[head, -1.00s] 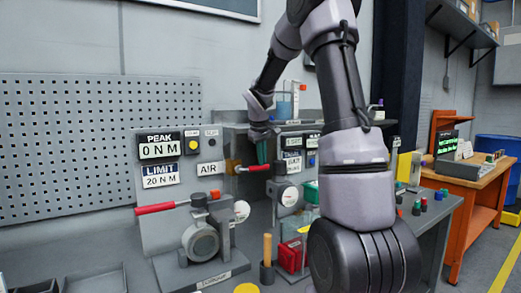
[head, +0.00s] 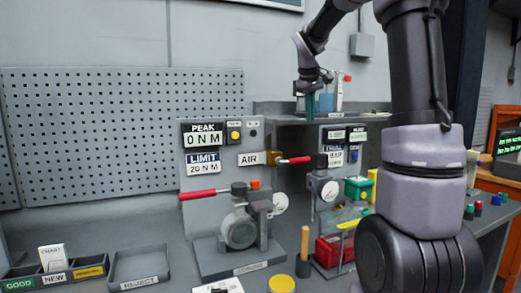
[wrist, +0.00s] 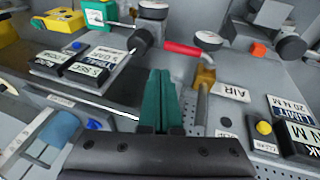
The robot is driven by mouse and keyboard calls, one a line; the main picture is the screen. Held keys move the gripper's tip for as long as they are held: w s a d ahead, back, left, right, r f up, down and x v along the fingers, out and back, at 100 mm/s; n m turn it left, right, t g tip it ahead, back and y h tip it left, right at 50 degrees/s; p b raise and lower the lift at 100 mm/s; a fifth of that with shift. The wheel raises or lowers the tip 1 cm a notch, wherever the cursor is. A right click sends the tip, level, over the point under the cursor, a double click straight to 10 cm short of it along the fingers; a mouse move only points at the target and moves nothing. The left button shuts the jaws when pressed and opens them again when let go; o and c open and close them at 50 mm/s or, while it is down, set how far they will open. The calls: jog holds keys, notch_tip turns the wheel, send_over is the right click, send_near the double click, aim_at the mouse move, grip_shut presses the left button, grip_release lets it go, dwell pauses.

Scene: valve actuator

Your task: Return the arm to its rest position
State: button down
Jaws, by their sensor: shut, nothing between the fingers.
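My gripper (head: 310,103) is raised in front of the back shelf, above and behind the test stands in the head view. Its green fingers (wrist: 160,100) are pressed together with nothing between them in the wrist view. The arm rises at the right of the head view and bends over to the gripper. The gripper looks apart from the red-handled lever (head: 295,160) below it; the wrist view shows this red handle (wrist: 188,50) beyond the fingertips.
A stand with a red lever (head: 203,195) and a PEAK display (head: 204,135) is left of centre. A brass AIR fitting (wrist: 204,78) is close to the fingers. Trays (head: 140,281) lie at the front left.

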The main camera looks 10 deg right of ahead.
jog(key=s+a+f+m+t+y, duration=0.1)
jog(key=s+a, duration=0.4)
jog(key=s, duration=0.9)
jog(key=s+a+f+m+t+y, duration=0.2)
jog(key=s+a+m, duration=0.3)
jog(key=s, duration=0.9)
jog(key=shift+a+m+y, duration=0.2)
jog(key=shift+m+y, duration=0.2)
jog(key=shift+y, duration=0.3)
jog(key=shift+t, duration=0.3)
